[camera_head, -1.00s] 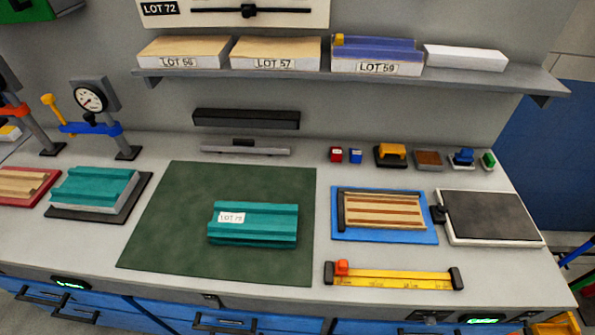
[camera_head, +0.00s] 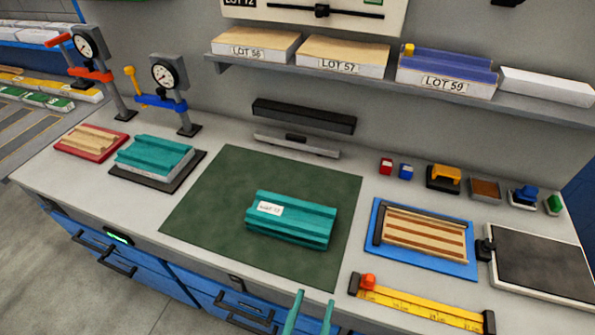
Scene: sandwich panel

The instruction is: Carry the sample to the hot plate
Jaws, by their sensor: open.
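A teal ribbed block with a white LOT label (camera_head: 290,222), likely the sample, lies on the dark green mat (camera_head: 215,200). A flat dark plate in a white frame (camera_head: 545,262), which looks like the hot plate, lies at the right end of the bench. My gripper (camera_head: 310,316) shows as two teal fingertips at the bottom edge, apart and with nothing between them. It is in front of the labelled block and clear of it in the picture. The rest of the gripper is out of frame.
A second teal block (camera_head: 153,157) lies on a black pad beside a gauge stand (camera_head: 170,85). A blue tray with a striped panel (camera_head: 424,236) and a yellow ruler (camera_head: 425,306) lie between mat and dark plate. A shelf (camera_head: 400,90) with LOT boxes overhangs the back.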

